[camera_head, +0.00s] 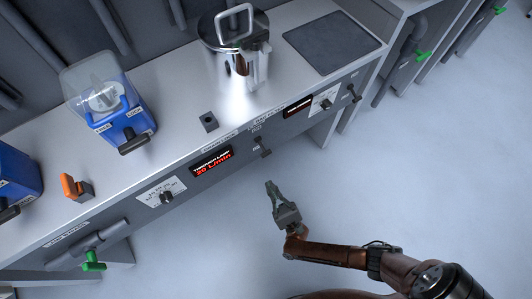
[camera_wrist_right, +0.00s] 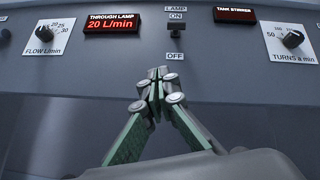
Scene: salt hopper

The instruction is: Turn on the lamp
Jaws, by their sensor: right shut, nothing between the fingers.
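The lamp switch (camera_wrist_right: 176,28) is a small black lever on the grey front panel, between the ON label above and the OFF label below. The switch also shows in the head view (camera_head: 263,148). My right gripper (camera_head: 269,185) is shut and empty, in front of the panel and below the switch, apart from it. In the right wrist view the closed fingertips (camera_wrist_right: 156,75) point at the panel just below and left of the OFF label. My left gripper is out of view.
A red "THROUGH LAMP 20 L/min" display (camera_wrist_right: 111,23) and flow knob (camera_wrist_right: 44,33) are left of the switch. Blue machines (camera_head: 123,123) and a steel pot (camera_head: 242,63) stand on the counter. Floor in front is clear.

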